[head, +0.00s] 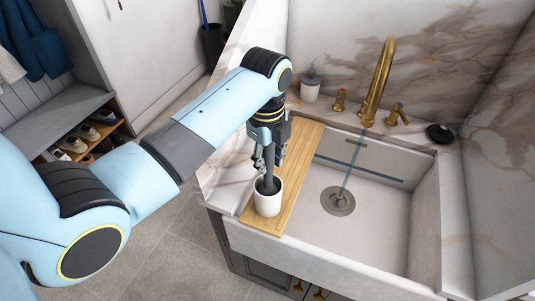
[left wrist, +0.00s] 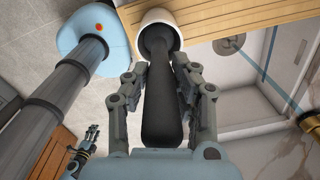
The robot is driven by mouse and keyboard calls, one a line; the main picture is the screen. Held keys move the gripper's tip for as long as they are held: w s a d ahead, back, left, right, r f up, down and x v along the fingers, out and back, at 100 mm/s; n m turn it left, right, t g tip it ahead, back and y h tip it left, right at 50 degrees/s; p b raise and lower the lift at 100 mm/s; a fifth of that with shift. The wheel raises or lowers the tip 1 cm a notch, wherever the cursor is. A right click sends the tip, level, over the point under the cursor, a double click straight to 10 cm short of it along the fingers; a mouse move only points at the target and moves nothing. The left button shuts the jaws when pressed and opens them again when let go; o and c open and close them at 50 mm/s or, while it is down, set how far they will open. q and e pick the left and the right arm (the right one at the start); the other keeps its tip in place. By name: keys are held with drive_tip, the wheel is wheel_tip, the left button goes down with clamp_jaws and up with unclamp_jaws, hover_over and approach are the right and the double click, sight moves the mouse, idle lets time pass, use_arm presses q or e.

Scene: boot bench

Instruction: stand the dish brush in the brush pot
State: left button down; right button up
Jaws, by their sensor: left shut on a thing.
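The white brush pot (head: 268,203) stands on the wooden board at the near left of the sink. My left gripper (head: 265,165) is above the pot, pointing down, shut on the dark dish brush (head: 268,184). In the left wrist view the brush (left wrist: 160,105) runs between the fingers (left wrist: 160,85) toward the pot (left wrist: 148,17). Its far end is within the pot's mouth, and the pot hides it; I cannot tell whether it touches the bottom. My right gripper (left wrist: 84,148) shows small at the lower left of the wrist view, its jaws unclear.
The wooden board (head: 300,150) lies across the left side of the pale sink (head: 385,215). A brass tap (head: 378,80) runs water into the basin. A soap jar (head: 310,88) and a dark round item (head: 440,133) stand behind. A shoe bench (head: 55,118) is at far left.

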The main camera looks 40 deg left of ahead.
sight(268, 169)
use_arm(q)
drive_tip(key=shift+f, duration=0.15)
idle(0.3)
drive_tip(key=shift+f, duration=0.15)
drive_tip(key=shift+f+b, duration=0.35)
drive_tip(key=shift+f, duration=0.95)
drive_tip(key=c, duration=1)
unclamp_jaws()
wheel_tip(268, 169, up, 12)
drive_tip(key=shift+s, duration=0.1)
